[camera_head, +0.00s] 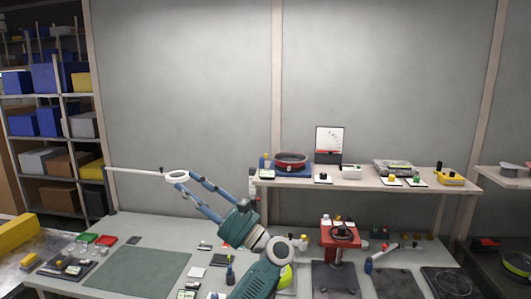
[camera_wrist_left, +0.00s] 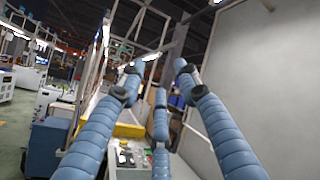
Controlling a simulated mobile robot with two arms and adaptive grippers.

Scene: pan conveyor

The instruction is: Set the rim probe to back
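My left gripper (camera_head: 190,179) is at the end of the teal arm, raised above the left part of the workbench. Its blue fingers point up and to the left. In the left wrist view the fingers (camera_wrist_left: 158,72) are spread apart with nothing between them. A dark red pan (camera_head: 291,158) sits on a blue base (camera_head: 291,171) on the raised shelf, to the right of the gripper and apart from it. A red device with a dark round top (camera_head: 341,236) stands on the bench. I cannot tell which part is the rim probe. My right gripper is not in view.
A white ring on a thin rod (camera_head: 136,170) shows by the left fingertips; contact is unclear. The raised shelf (camera_head: 345,183) also holds a card stand (camera_head: 329,142) and small knobs. A green mat (camera_head: 125,273) lies bare on the left bench. Storage racks stand far left.

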